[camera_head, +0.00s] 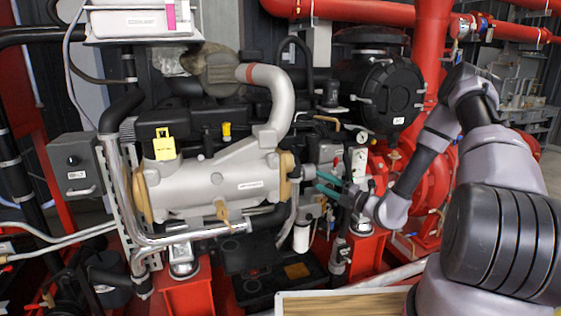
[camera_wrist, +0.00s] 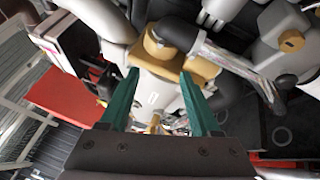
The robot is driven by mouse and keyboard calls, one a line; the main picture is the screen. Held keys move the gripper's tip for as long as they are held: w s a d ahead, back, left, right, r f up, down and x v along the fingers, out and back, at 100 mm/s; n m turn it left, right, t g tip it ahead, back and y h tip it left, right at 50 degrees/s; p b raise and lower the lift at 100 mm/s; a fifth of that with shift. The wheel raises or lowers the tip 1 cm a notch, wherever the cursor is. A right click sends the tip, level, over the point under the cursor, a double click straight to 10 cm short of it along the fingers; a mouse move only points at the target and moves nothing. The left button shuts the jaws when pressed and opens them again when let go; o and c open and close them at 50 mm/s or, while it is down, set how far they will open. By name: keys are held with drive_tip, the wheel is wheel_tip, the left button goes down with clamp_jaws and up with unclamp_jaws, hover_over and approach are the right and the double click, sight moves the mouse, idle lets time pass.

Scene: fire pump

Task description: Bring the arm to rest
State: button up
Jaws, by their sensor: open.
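My gripper (camera_head: 328,185) has two green fingers and is near the right end of the silver cylinder of the pump engine (camera_head: 215,185). My arm reaches in from the right side of the head view, bent at the elbow. In the wrist view my gripper (camera_wrist: 160,105) is open, its fingers apart with nothing held between them. A brass-coloured end fitting (camera_wrist: 165,55) of the cylinder lies beyond the fingertips. Whether the fingers touch any part cannot be told.
A black round housing (camera_head: 385,92) and red pipes (camera_head: 432,50) stand behind my arm. A grey control box (camera_head: 78,165) is at the left. A wood-topped tray (camera_head: 345,303) is at the front. Hoses and small fittings crowd around my gripper.

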drive_tip(key=s+a+r+n+g+h, duration=0.1)
drive_tip(key=s+a+r+n+g, duration=0.1)
drive_tip(key=s+r+n+g, duration=0.75)
drive_tip(key=s+a+r+n+g+h, duration=0.1)
drive_tip(key=s+a+r+n+g, duration=0.25)
drive_tip(key=s+r+n, duration=0.65)
drive_tip(key=s+d+r+n+t+h, duration=0.7)
drive_tip(key=d+r+n, duration=0.6)
drive_tip(key=n, duration=0.4)
drive_tip(key=s+h, duration=0.2)
drive_tip(key=h, duration=0.1)
drive_tip(key=shift+s+d+h, duration=0.25)
drive_tip(key=shift+d+h, duration=0.05)
